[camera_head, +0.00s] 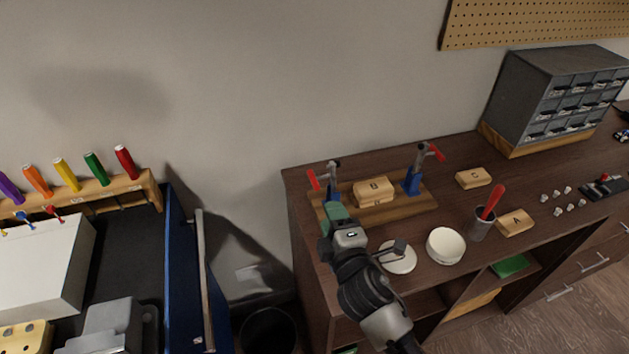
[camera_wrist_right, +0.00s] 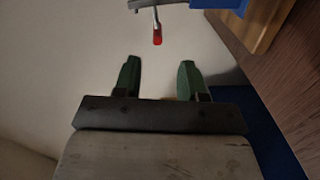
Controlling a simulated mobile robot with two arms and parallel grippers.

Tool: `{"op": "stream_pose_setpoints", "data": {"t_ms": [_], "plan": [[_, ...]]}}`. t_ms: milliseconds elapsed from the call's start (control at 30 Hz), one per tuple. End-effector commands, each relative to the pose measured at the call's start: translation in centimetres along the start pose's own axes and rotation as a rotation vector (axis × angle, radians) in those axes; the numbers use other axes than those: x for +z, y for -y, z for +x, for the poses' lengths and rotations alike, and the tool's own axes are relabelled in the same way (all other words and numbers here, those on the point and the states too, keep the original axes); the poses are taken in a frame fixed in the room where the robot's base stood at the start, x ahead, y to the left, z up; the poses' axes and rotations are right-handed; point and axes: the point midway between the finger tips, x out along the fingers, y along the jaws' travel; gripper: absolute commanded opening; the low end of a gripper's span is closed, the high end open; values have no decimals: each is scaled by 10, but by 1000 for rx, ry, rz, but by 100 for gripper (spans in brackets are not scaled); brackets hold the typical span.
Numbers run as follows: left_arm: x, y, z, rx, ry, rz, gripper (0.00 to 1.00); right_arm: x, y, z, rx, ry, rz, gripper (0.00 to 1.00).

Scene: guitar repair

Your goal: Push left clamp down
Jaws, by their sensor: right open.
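The left clamp (camera_head: 332,188) has a blue body and a red handle (camera_head: 313,180). It stands on the left end of a wooden base (camera_head: 400,208), and its handle sticks up and leftward. The red handle tip also shows in the right wrist view (camera_wrist_right: 157,36), beyond and between my fingers. My right gripper (camera_head: 337,213) is just in front of the left clamp and hides part of it. Its green fingers are apart with nothing between them, in the right wrist view too (camera_wrist_right: 160,78). My left gripper is not in view.
Block B (camera_head: 374,190) sits on the base between the left clamp and the right clamp (camera_head: 413,178), whose red handle is raised. Wall rises behind.

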Motion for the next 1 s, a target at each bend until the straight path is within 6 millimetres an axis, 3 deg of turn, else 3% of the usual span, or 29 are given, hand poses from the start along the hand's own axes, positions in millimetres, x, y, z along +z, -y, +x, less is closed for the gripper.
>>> {"op": "stream_pose_setpoints", "data": {"t_ms": [167, 600, 800, 1000], "plan": [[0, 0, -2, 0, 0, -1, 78, -4, -3, 16, 14, -18, -28, 41], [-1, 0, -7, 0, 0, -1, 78, -5, -2, 93, 12, -15, -21, 41], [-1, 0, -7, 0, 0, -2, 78, -6, -3, 108, 12, -16, -21, 41], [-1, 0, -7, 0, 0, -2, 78, -5, -2, 110, 11, -16, -21, 41]]}}
